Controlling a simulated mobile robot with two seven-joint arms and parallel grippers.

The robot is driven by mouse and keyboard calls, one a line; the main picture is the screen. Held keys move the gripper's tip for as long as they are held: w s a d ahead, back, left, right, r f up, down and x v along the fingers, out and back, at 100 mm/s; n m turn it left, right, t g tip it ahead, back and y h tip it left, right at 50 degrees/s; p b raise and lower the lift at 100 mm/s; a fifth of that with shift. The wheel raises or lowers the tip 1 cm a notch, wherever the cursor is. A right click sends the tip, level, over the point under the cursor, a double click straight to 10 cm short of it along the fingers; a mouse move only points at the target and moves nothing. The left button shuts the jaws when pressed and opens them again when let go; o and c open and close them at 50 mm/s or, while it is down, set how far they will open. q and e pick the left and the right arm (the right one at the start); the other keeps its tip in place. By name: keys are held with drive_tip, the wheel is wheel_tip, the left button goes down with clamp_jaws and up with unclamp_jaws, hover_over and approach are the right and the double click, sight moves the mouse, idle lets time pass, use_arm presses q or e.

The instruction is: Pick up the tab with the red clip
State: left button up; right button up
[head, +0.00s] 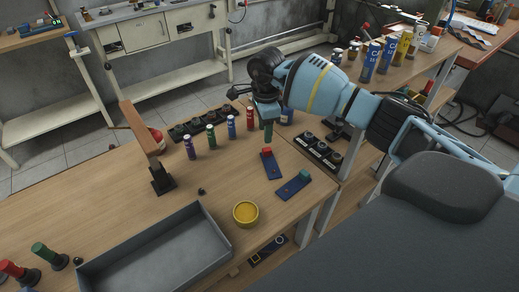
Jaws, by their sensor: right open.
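A dark blue tab (272,169) with a red clip at its far end lies on the wooden table, right of the middle. My left gripper is out of view.
A grey tray (158,250) and a yellow round container (245,213) stand nearer on the table (105,190). Several coloured cylinders (211,137) stand in a row left of the gripper. A black holder strip (318,154) lies to the right. A brown upright piece (142,130) stands left.

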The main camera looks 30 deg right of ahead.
sight(265, 149)
drive_tip(key=shift+s+r, duration=0.1)
drive_tip(key=shift+s, duration=0.15)
drive_tip(key=shift+f, duration=0.3)
drive_tip(key=shift+f+b, duration=0.45)
drive_tip(key=shift+f, duration=0.7)
wheel_tip(265, 149, down, 5)
drive_tip(key=shift+f+b, duration=0.1)
drive_tip(key=shift+b, duration=1.05)
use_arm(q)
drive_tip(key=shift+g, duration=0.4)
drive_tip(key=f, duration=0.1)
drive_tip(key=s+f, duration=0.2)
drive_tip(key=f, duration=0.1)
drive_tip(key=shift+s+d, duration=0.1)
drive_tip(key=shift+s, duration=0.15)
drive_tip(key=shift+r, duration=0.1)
use_arm(e)
drive_tip(key=shift+r, duration=0.2)
drive_tip(key=shift+c, duration=0.2)
